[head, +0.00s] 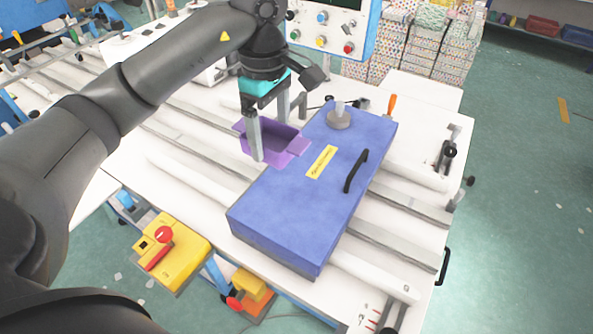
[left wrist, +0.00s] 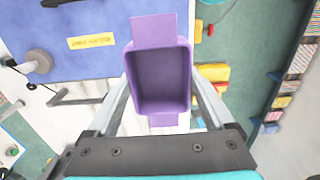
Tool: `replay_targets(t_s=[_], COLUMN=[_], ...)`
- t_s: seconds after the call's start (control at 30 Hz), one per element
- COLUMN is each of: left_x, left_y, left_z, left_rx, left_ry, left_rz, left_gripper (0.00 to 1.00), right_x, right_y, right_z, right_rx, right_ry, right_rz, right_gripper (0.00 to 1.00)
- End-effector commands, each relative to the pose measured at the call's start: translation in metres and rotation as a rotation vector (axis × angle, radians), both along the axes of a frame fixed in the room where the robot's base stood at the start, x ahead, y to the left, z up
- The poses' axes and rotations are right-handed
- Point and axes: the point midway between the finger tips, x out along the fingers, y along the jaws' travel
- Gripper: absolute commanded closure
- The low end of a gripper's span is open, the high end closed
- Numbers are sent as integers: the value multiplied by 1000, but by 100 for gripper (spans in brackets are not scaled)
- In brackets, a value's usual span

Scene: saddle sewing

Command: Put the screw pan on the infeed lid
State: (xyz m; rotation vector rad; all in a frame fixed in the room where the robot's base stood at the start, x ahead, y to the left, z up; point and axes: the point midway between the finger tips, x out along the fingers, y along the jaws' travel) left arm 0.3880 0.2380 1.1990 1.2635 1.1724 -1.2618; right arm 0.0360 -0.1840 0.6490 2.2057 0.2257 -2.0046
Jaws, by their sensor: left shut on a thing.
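The screw pan is a purple open tray (head: 272,139) with a flat tab at each end. It looks empty in the left wrist view (left wrist: 162,75). My left gripper (head: 274,138) is shut on it, with one finger at each side. The infeed lid is the large blue slab (head: 290,205) with a yellow label, a black handle and a grey round knob. The pan is beside the lid's upper left edge, and its near tab overlaps that edge in the head view. I cannot tell the height gap between them. My right gripper is not in view.
The lid lies on a white table with long rails (head: 395,240). A control panel (head: 335,25) stands behind it. A yellow box with a red knob (head: 172,250) is at the table's front left. An orange-handled tool (head: 391,104) is behind the lid. The lid's near half is clear.

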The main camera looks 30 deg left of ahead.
Motion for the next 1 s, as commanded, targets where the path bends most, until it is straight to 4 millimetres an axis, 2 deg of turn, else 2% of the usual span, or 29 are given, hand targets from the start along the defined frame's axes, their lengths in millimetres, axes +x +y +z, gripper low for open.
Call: replay_targets(t_s=[0.03, 0.3, 0.5, 0.77, 1.0], left_x=[-2, -2, -2, -1, -1], left_y=[-1, -1, -1, -1, -1], left_z=[-14, -80, -124, -144, -178], left_rx=[-4, -1, -1, -1, -2], left_ry=[6, 9, 5, 1, 3], left_rz=[-3, -3, -5, -5, -4], left_gripper=[70, 70, 70, 70, 70], right_x=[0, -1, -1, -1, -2], right_y=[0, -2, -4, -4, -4], right_z=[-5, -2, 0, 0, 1], right_rx=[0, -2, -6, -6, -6], right_ry=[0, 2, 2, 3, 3], right_rz=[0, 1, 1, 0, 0], right_gripper=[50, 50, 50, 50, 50])
